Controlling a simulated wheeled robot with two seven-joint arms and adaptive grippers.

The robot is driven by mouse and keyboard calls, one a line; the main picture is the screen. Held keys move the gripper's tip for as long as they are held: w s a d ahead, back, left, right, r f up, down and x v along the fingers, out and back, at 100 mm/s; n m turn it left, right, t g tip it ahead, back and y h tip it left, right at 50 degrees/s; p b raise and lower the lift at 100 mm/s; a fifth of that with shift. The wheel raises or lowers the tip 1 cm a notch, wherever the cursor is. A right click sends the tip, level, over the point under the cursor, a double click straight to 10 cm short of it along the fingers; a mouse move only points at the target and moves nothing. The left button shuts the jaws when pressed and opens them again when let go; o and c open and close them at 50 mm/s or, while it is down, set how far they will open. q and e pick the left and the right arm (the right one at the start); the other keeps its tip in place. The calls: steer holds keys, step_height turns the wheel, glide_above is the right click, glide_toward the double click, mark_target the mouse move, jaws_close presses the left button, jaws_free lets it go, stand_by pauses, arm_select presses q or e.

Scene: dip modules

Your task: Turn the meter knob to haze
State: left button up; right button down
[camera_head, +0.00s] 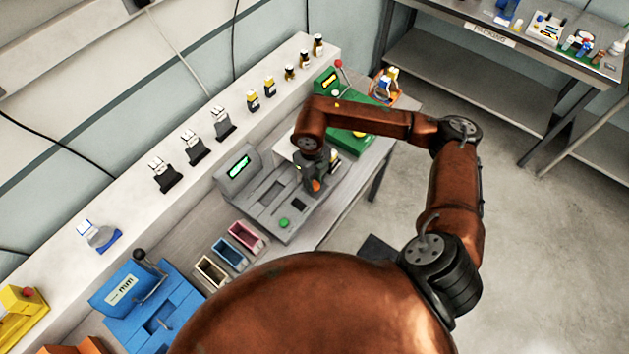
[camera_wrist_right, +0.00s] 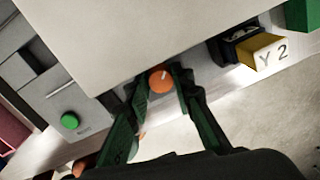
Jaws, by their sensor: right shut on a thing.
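The meter (camera_head: 240,178) is a grey machine on the bench with a lit green display, and it also shows in the right wrist view (camera_wrist_right: 40,85). Its knob (camera_wrist_right: 161,79) is a small orange disc with a white pointer mark. My right gripper (camera_wrist_right: 162,90) is shut on the knob, with one finger at each side. In the head view the right gripper (camera_head: 316,186) points down at the meter's right front. The setting labels around the knob cannot be read. My left gripper is not in view.
A green button (camera_head: 284,222) sits on the meter's front. Pink, blue and tan bins (camera_head: 229,252) stand to its left. A blue machine (camera_head: 150,300) is at lower left, a green one (camera_head: 345,138) behind my arm. In the wrist view a yellow "Y 2" block (camera_wrist_right: 268,53) is close by.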

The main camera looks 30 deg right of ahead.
steer(key=c, duration=1.7)
jaws_free()
steer(key=shift+o, duration=0.2)
step_height(320, 180, up, 12)
steer(key=shift+a, duration=0.25)
steer(key=shift+s, duration=0.1)
